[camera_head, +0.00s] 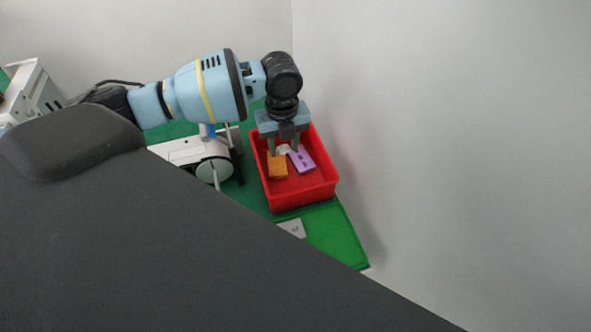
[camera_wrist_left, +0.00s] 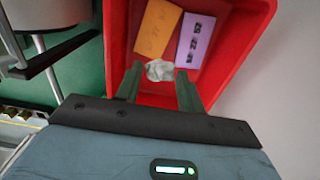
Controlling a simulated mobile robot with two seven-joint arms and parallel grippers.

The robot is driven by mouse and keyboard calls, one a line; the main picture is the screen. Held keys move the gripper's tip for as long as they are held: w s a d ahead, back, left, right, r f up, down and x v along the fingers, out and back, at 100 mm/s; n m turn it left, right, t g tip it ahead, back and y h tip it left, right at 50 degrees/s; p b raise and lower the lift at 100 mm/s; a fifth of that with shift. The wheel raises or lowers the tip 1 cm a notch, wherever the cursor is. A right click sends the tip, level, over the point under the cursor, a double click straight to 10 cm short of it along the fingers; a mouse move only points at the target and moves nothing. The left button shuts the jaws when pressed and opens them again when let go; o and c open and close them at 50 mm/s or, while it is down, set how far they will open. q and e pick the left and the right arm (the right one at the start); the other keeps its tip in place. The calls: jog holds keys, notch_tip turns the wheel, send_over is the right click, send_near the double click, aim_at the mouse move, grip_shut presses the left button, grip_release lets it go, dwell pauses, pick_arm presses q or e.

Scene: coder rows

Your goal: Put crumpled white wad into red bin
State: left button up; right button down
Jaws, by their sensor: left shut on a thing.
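The crumpled white wad (camera_wrist_left: 160,70) is between the fingertips of my left gripper (camera_wrist_left: 160,82) in the left wrist view. It also shows small in the head view (camera_head: 284,149). My left gripper (camera_head: 284,145) is shut on the wad and points down over the red bin (camera_head: 305,196). In the left wrist view the red bin (camera_wrist_left: 232,58) spreads behind the fingers. I cannot tell how far the wad is above the bin floor. My right gripper is not in view.
An orange block (camera_head: 277,166) and a purple block (camera_head: 302,159) lie in the bin. A white machine with a round grey end (camera_head: 214,171) stands left of the bin. A light grey piece (camera_head: 292,228) lies on the green surface (camera_head: 335,235) in front. A white wall (camera_head: 450,130) rises close on the right.

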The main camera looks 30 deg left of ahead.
pick_arm(q)
jog(key=shift+f, duration=0.1)
jog(key=o, duration=1)
notch_tip(320, 180, up, 8)
jog(key=shift+f, duration=0.1)
dwell(0.7)
